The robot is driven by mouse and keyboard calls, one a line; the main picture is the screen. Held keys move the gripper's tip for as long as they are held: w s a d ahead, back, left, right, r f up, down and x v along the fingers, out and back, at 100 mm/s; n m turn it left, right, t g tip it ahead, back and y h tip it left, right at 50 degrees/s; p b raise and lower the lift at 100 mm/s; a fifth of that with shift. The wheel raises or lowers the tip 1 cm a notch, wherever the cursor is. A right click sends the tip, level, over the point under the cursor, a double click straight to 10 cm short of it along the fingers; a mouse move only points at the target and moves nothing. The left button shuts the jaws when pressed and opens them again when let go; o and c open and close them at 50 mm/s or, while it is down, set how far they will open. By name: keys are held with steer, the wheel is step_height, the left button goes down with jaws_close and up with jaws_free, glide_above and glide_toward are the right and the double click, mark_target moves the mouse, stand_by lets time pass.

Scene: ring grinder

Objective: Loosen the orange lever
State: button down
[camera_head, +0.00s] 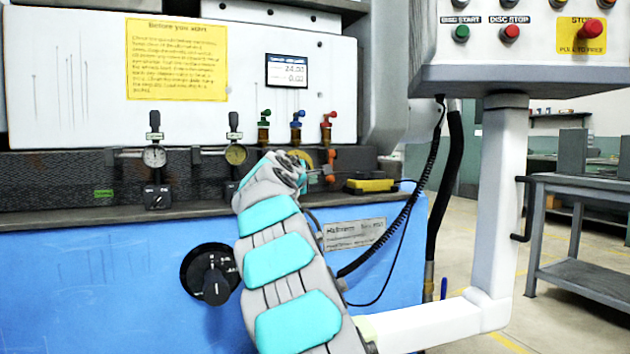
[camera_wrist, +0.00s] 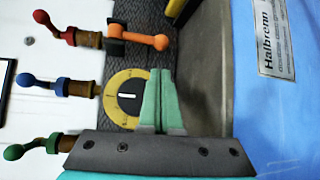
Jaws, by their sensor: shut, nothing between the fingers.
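The orange lever (camera_head: 330,168) shows below the red-handled valve in the head view, right of my gripper. In the wrist view the orange lever (camera_wrist: 140,40) is near the top, reaching right from a dark mount to a round knob. My gripper (camera_wrist: 158,80) shows there as two green fingers held together, with nothing between them. The fingertips are apart from the lever, below it in that picture, and overlap the yellow ring of a dial.
A yellow-ringed dial (camera_wrist: 122,92) lies beside my fingers. Red (camera_head: 328,122), blue (camera_head: 297,118) and green (camera_head: 264,118) valves stand along the ledge. A yellow-and-black object (camera_head: 370,184) lies right of the lever. Hanging cables (camera_head: 420,190) and a control-box post (camera_head: 500,200) stand further right.

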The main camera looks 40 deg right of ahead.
steer(key=x, duration=0.3)
steer(key=shift+w+d, duration=0.15)
steer(key=shift+d, duration=0.05)
steer(key=shift+w+d+f, duration=0.2)
steer(key=shift+d, duration=0.15)
steer(key=shift+w+d+p, duration=0.3)
steer(key=shift+w+d, duration=0.1)
steer(key=shift+d, duration=0.05)
steer(key=shift+w+d+f, duration=0.1)
steer(key=shift+w+d, duration=0.1)
steer(key=shift+d, duration=0.1)
steer(key=shift+p+x, duration=0.55)
steer(key=shift+x, duration=0.6)
steer(key=shift+w+d, duration=0.1)
steer(key=shift+d, duration=0.15)
steer(key=shift+a, duration=0.1)
steer(key=shift+g+p, duration=0.3)
steer(key=shift+p, duration=0.2)
